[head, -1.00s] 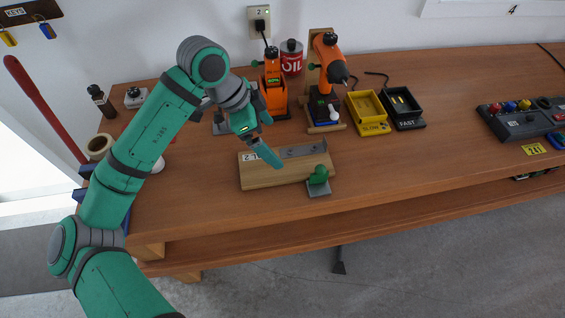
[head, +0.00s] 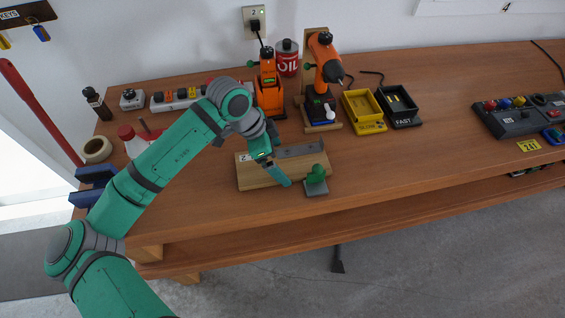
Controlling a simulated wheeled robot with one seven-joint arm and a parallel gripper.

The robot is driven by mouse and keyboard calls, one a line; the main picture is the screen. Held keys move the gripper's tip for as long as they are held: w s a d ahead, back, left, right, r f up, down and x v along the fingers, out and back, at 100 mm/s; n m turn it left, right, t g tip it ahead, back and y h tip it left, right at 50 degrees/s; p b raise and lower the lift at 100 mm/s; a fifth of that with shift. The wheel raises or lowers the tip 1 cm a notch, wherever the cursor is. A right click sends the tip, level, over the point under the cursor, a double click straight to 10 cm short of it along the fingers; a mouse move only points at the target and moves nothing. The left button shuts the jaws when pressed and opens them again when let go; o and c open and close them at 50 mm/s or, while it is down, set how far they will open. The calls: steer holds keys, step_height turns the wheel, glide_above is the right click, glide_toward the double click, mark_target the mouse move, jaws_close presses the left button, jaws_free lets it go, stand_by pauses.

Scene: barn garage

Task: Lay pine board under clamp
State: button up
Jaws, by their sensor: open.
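The pine board (head: 256,178) is a pale wooden piece lying on the workbench, with a small white label near its left end. A green clamp (head: 316,175) on a grey base plate stands at the board's front right corner. A grey metal strip with studs (head: 300,150) runs along the board's back side. My gripper (head: 284,180) points down over the middle of the board, its fingers open. The fingers hide part of the board. I cannot tell whether they touch it, or whether any of the board lies under the clamp.
An orange drill (head: 325,60) on a stand and an orange charger (head: 268,92) stand behind the board. A yellow bin (head: 364,123) and a black bin (head: 402,120) stand to the right. A power strip (head: 178,98) lies at the back left.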

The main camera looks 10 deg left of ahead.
steer(key=shift+d+f, duration=0.1)
steer(key=shift+f, duration=0.2)
steer(key=shift+c, duration=0.6)
steer(key=c, duration=1)
steer(key=shift+r, duration=0.2)
